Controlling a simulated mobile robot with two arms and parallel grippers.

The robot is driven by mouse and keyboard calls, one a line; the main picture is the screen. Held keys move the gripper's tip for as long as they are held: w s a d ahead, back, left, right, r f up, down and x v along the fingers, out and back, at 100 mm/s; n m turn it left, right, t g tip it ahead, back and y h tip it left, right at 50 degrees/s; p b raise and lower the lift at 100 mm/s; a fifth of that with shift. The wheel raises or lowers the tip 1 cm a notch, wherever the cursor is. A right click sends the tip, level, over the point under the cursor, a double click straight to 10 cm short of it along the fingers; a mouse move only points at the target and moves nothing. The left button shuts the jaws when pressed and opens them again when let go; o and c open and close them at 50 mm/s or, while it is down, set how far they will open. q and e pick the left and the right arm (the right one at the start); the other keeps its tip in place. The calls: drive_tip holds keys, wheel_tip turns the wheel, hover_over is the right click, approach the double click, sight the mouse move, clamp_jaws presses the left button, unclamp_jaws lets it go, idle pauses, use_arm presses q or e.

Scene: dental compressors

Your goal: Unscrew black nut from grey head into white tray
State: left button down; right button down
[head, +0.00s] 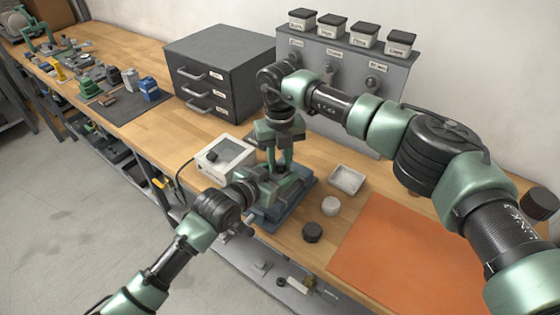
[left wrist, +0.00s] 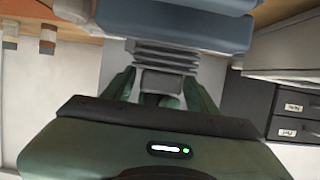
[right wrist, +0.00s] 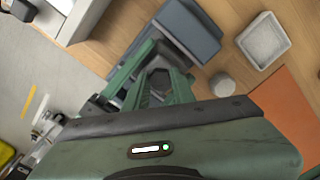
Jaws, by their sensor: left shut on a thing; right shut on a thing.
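My left gripper (head: 268,187) reaches in from the left at the blue-grey stand. In the left wrist view its fingers (left wrist: 163,95) are shut on a grey ribbed part, the grey head (left wrist: 165,55). My right gripper (head: 284,164) points down from above, just over the left one. In the right wrist view its fingers (right wrist: 160,88) are closed around a dark nut-like part, the black nut (right wrist: 158,82); the fingers partly hide it. The white tray (head: 347,192) is on the table right of the stand and looks empty; it also shows in the right wrist view (right wrist: 267,66).
The blue-grey stand (head: 302,198) is under the grippers. A black round cap (head: 312,232) and a pale round piece (head: 330,206) lie between it and the orange mat (head: 400,250). A white box with a screen (head: 224,155) is close on the left. Dark drawers (head: 215,75) stand behind.

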use_arm(q)
drive_tip(key=shift+f, duration=0.1)
use_arm(e)
drive_tip(key=n, duration=0.9)
drive_tip(key=shift+d+n, duration=0.1)
drive_tip(key=shift+n, duration=0.2)
drive_tip(key=n, duration=0.4)
drive_tip(key=shift+n, duration=0.4)
drive_tip(key=n, duration=1.1)
drive_tip(key=shift+w+r, duration=0.1)
drive_tip(key=n, duration=0.9)
drive_tip(key=shift+n, duration=0.4)
